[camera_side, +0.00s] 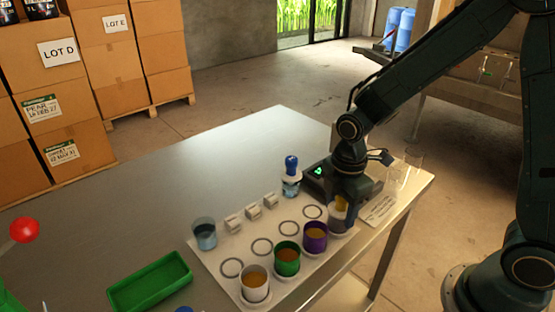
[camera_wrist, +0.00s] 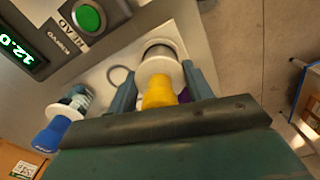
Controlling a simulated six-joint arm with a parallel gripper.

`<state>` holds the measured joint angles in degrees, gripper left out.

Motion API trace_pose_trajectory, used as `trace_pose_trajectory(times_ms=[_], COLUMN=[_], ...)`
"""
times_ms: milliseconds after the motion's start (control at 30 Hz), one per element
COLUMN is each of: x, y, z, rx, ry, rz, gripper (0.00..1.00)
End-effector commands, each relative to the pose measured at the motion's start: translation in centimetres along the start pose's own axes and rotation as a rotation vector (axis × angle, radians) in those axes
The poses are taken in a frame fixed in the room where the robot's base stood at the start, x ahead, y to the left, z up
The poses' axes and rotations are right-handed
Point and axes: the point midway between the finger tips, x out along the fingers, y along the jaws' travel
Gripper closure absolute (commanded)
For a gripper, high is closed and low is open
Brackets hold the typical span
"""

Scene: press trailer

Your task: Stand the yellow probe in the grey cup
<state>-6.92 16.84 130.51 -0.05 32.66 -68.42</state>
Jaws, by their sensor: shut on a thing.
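The yellow probe (camera_wrist: 158,93) is between the two fingers of my gripper (camera_wrist: 162,88), which is shut on it. Its white collar (camera_wrist: 160,70) shows just beyond the yellow handle. The grey cup (camera_wrist: 158,50) is directly beyond the collar in the wrist view, lined up with the probe. In the side view, the yellow handle (camera_side: 341,203) shows under my gripper (camera_side: 346,203), right at the cup (camera_side: 338,219) at the far right end of the cup row. The probe's lower end is hidden, so I cannot tell how deep it sits.
Purple (camera_side: 314,238), green (camera_side: 287,260) and white (camera_side: 255,285) cups with brown contents stand in the row. A blue probe (camera_side: 291,167) stands in a jar behind. A meter (camera_wrist: 88,18) lies close by. A green tray (camera_side: 150,282) is at the front left.

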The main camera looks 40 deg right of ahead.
Motion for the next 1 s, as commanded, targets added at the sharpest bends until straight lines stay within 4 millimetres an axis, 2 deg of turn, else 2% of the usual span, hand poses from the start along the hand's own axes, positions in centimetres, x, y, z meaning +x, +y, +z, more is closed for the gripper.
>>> trace_pose_trajectory(times_ms=[33,67,100,533,1000], x=[0.1,0.1,0.1,-0.2,-2.8], y=[0.0,0.0,0.0,0.0,0.0], z=[0.0,0.0,0.0,0.0,0.0], rx=[0.0,0.0,0.0,0.0,0.0], ry=[0.0,0.0,0.0,0.0,0.001], rz=[0.0,0.0,0.0,0.0,0.002], gripper=[0.78,0.48,0.41,0.41,0.41])
